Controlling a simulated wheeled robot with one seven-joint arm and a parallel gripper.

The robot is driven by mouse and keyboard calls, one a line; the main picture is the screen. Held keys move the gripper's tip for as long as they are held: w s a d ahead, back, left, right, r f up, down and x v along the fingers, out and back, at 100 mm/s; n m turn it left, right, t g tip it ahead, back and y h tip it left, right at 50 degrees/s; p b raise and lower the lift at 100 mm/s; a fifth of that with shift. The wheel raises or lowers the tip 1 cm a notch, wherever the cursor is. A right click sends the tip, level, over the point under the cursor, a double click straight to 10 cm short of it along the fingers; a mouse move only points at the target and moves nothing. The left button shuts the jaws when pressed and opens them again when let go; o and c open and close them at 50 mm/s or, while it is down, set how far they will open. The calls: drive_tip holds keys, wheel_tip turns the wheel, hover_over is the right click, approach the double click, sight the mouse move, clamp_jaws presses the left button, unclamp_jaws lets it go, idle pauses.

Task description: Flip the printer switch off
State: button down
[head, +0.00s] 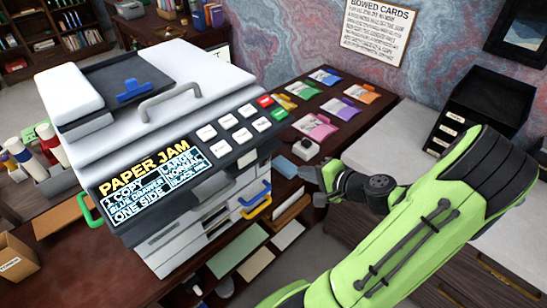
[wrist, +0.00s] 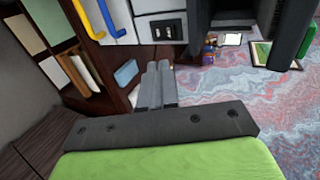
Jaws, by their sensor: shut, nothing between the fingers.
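The printer (head: 190,130) is a big white and grey machine with a lit "PAPER JAM" display (head: 150,185) and a panel of white, red and green buttons. In the wrist view, its white side (wrist: 150,7) carries a dark rectangular inset (wrist: 168,29) that looks like the switch. I cannot tell which way it is set. My gripper (wrist: 157,66) is shut and empty, its fingers pointing toward that side, just below the inset in the picture and seemingly apart from it. In the head view my gripper (head: 324,178) is right of the printer; the switch cannot be made out there.
Blue (head: 255,193) and yellow (head: 257,207) drawer handles stick out of the printer front. Coloured cards (head: 338,107) and a small white block (head: 305,148) lie on the dark desk right of the printer. A black tray box (head: 485,105) stands on the right counter.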

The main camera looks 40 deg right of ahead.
approach(266, 159)
wheel_tip(266, 159, down, 2)
drive_tip(key=w, duration=0.5)
drive_tip(key=shift+w+d+r, duration=0.2)
drive_tip(key=shift+w, duration=0.15)
drive_tip(key=shift+w+r, duration=0.1)
drive_tip(key=shift+w, duration=0.3)
drive_tip(key=shift+r+p, duration=0.1)
drive_tip(key=shift+p, duration=0.25)
